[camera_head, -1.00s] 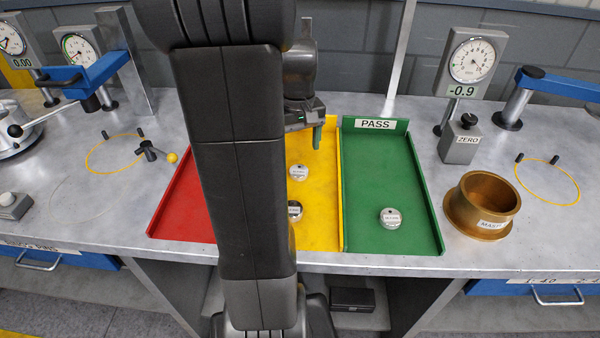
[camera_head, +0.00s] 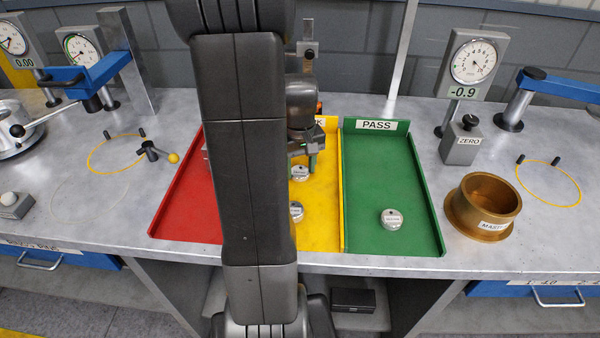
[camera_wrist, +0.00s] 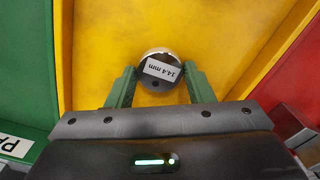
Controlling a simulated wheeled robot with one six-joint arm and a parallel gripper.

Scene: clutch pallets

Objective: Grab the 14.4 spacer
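The 14.4 spacer (camera_wrist: 158,70) is a small round metal disc with a "14.4 mm" label, lying in the yellow tray. In the head view it is the farther of two discs in that tray (camera_head: 300,174). My gripper (camera_wrist: 159,84) has its green fingers apart, one on each side of the spacer's near half. I cannot tell whether the fingers touch it. In the head view my arm hides part of the gripper (camera_head: 306,165) and the left of the yellow tray (camera_head: 320,225).
A second disc (camera_head: 296,211) lies nearer in the yellow tray. Another disc (camera_head: 391,219) lies in the green PASS tray (camera_head: 375,165). The red tray (camera_head: 190,205) is partly hidden by my arm. A brass ring (camera_head: 482,206) and a dial gauge (camera_head: 474,60) stand at the right.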

